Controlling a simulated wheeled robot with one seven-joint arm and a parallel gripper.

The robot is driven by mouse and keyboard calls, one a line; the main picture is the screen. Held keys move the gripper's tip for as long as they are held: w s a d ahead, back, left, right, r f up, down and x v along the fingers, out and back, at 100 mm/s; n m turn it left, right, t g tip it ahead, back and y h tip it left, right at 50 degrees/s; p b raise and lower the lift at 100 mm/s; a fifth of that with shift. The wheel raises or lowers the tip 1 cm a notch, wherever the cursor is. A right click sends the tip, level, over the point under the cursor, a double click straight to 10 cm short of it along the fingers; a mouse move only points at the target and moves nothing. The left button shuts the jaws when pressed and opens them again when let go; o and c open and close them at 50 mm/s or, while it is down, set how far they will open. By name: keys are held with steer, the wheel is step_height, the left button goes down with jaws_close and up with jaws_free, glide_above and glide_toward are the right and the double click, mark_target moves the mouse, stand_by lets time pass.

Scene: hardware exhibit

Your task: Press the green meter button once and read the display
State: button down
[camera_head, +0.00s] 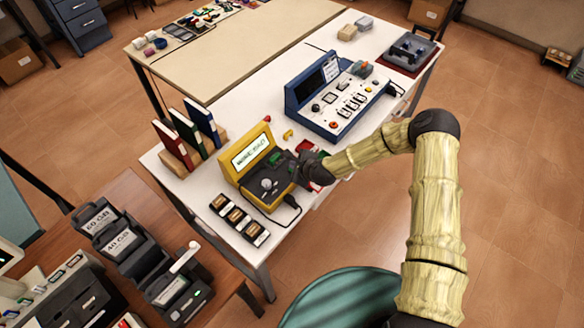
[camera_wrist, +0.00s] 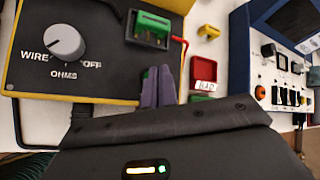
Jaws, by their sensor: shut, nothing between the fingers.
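The yellow meter (camera_head: 232,164) stands on the white table, with a lit display (camera_head: 251,149) on its raised back. Its small green lettering seems to read "WIRE BAD". In the wrist view its dark panel (camera_wrist: 100,75) carries a grey knob (camera_wrist: 65,42) with WIRE, OFF and OHMS labels. A green fixture (camera_wrist: 150,28) sits on the panel's upper right. My gripper (camera_wrist: 158,88) is shut and empty at the panel's right lower part; whether it touches is unclear. Green shows beside the purple fingers, but I cannot tell whether it is the button. The head view also shows my gripper (camera_head: 300,172).
A red tray (camera_wrist: 204,70) labelled BAD lies right of the meter. A blue console (camera_head: 330,100) with switches stands farther right. Upright binders (camera_head: 185,138) stand behind left, and small labelled boxes (camera_head: 238,217) lie in front. A black cable runs by the meter's front.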

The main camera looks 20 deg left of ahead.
steer(key=shift+r, duration=0.3)
steer(key=shift+r+p, duration=1.6)
steer(key=shift+r, duration=0.9)
